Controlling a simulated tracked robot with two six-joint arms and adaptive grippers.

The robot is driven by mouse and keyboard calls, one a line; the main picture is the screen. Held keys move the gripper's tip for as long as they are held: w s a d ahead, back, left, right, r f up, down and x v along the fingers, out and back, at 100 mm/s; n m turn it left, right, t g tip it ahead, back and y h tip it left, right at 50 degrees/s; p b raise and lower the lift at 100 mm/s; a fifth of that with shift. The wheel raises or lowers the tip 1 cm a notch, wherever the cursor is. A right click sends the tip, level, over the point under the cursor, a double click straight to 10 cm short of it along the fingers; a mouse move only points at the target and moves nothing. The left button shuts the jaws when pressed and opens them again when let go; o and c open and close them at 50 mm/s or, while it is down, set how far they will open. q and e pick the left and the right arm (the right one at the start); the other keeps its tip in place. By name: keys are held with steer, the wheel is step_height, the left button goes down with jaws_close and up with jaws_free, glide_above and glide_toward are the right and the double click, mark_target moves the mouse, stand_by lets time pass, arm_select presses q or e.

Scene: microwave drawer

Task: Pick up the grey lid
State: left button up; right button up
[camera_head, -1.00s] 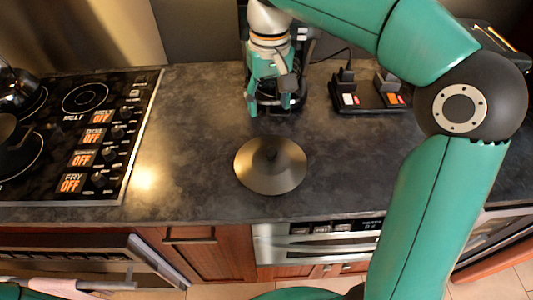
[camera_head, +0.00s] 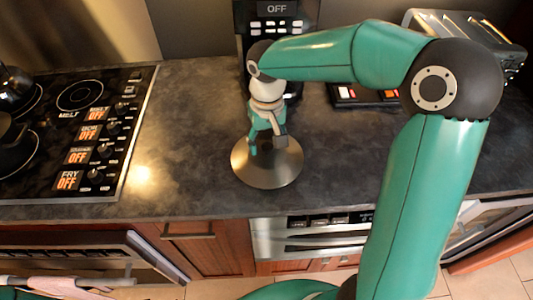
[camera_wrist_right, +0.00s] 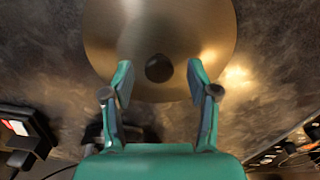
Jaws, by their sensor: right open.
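The grey lid (camera_head: 283,174) is a round metallic disc lying on the dark countertop in the head view. Its dark round knob (camera_wrist_right: 159,68) shows near the lid's centre in the right wrist view, where the lid (camera_wrist_right: 160,25) fills the top middle. My right gripper (camera_head: 264,146) is over the lid in the head view and hides the knob there. In the right wrist view its two fingers (camera_wrist_right: 160,78) are apart, one on each side of the knob, with a gap to it and nothing held. My left gripper is not in view.
A stove (camera_head: 75,130) with knobs and pots is on the left. A black coffee machine (camera_head: 276,22) stands behind my right gripper, and a toaster (camera_head: 465,42) at the back right. The counter (camera_head: 190,130) left of the lid is clear.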

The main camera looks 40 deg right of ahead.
steer(key=shift+f, duration=0.75)
jaws_close()
steer(key=shift+r, duration=0.15)
